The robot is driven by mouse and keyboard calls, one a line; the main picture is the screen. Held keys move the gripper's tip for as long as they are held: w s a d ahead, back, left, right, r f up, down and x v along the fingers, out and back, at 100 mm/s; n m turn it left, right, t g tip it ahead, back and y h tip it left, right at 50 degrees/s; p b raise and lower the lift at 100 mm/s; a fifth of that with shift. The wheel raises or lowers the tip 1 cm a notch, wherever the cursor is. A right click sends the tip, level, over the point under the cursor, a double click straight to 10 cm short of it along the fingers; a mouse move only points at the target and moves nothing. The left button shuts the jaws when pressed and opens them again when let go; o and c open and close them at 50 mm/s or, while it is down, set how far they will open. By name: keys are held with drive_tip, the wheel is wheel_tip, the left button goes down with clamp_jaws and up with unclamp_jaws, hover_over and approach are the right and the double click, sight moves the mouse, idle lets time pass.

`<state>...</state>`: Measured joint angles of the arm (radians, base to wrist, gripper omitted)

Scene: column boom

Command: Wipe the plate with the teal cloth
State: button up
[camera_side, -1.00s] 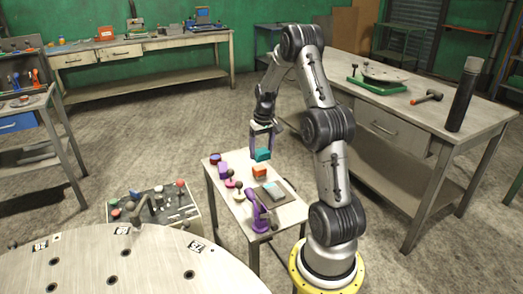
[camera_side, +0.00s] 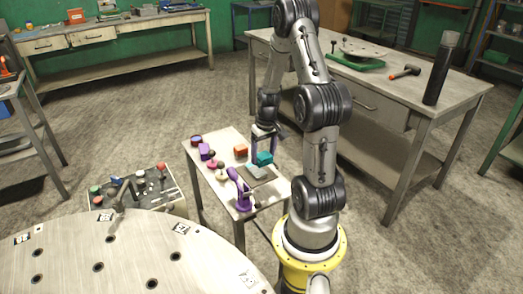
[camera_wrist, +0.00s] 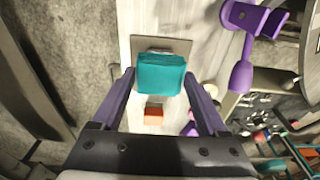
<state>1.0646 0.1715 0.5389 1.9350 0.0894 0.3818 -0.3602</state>
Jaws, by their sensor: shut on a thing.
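My gripper (camera_side: 263,146) is shut on the teal cloth (camera_side: 264,158), a thick block-like piece. In the wrist view the cloth (camera_wrist: 160,74) sits between the two purple fingertips (camera_wrist: 160,76). The flat, square, brownish-grey plate (camera_side: 272,175) lies on the small table, with a paler grey patch on it in the side view. The cloth is over the plate's far part in the side view; I cannot tell whether they touch. In the wrist view the cloth hides much of the plate (camera_wrist: 183,45).
The small table (camera_side: 222,204) also holds an orange block (camera_side: 240,150), a purple block (camera_side: 204,152), small pink and cream items, and a tall purple object (camera_side: 241,190) near the plate. A control box (camera_side: 150,187) and a round perforated table (camera_side: 130,250) stand in front.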

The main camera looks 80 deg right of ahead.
sight(263, 164)
drive_tip(key=shift+f, duration=2.8)
drive_tip(key=shift+w+d+f, duration=0.15)
drive_tip(key=shift+w+f, duration=0.05)
drive_tip(key=shift+f, duration=0.1)
drive_tip(key=shift+w+d+r, duration=0.15)
drive_tip(key=shift+w+d, duration=0.1)
drive_tip(key=shift+w, duration=0.05)
drive_tip(key=shift+c, duration=0.6)
drive_tip(key=shift+w+d+f, duration=0.25)
drive_tip(key=shift+w+d, duration=0.55)
drive_tip(key=shift+d, duration=0.05)
drive_tip(key=shift+w+d, duration=1.3)
drive_tip(key=shift+s+a, duration=2.45)
drive_tip(key=shift+s+a+r, duration=0.15)
drive_tip(key=shift+r, duration=3.9)
